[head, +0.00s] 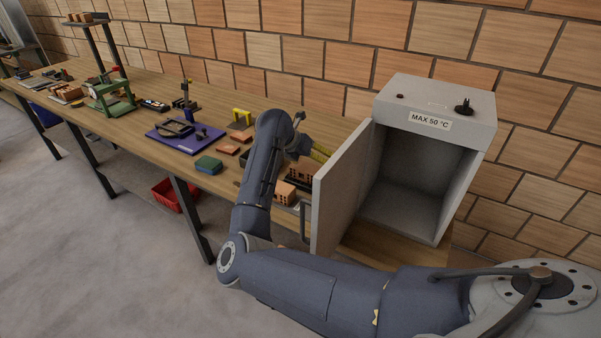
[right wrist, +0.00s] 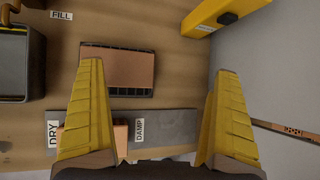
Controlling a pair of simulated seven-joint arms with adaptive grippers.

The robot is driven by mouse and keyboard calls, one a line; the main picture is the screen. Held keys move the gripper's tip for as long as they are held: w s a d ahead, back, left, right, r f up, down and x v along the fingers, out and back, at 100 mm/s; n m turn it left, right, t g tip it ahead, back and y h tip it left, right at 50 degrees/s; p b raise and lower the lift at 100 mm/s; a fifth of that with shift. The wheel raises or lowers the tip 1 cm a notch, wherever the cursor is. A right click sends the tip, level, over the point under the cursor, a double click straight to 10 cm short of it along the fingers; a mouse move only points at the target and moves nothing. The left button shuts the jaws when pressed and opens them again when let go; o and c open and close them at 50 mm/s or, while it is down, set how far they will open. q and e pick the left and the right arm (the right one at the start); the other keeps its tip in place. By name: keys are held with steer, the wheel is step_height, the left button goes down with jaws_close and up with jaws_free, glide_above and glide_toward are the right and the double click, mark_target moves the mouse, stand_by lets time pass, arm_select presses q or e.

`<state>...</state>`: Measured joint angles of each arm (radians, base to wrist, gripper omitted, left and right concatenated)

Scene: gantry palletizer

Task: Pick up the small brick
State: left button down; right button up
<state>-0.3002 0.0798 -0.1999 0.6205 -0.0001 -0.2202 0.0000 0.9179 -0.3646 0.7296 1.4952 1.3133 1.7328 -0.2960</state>
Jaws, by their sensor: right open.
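In the right wrist view, a small orange brick (right wrist: 121,137) lies on a grey strip (right wrist: 170,124) between the labels DRY and DAMP. The left-hand finger hides part of it. A larger flat orange-brown block (right wrist: 118,68) lies on a dark slatted base just beyond. My right gripper (right wrist: 159,67) is open and empty above the bench, its yellow fingers on either side of the view. My left gripper is not in view.
A grey cabinet (head: 437,105) marked MAX 50 °C stands with its door (head: 340,190) open, close to my right arm. Holed bricks (head: 284,194) lie beside my forearm. A yellow block (right wrist: 222,14) and a dark container (right wrist: 14,65) flank the wrist view.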

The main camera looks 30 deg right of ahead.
mark_target(305, 166)
steer(key=w+a+t+y, duration=0.2)
steer(key=w+a+y, duration=0.1)
steer(key=shift+m, duration=0.3)
steer(key=shift+x, duration=3.45)
steer(key=shift+a, duration=0.1)
steer(key=c, duration=1.1)
steer(key=shift+c, duration=0.4)
steer(key=shift+r, duration=0.2)
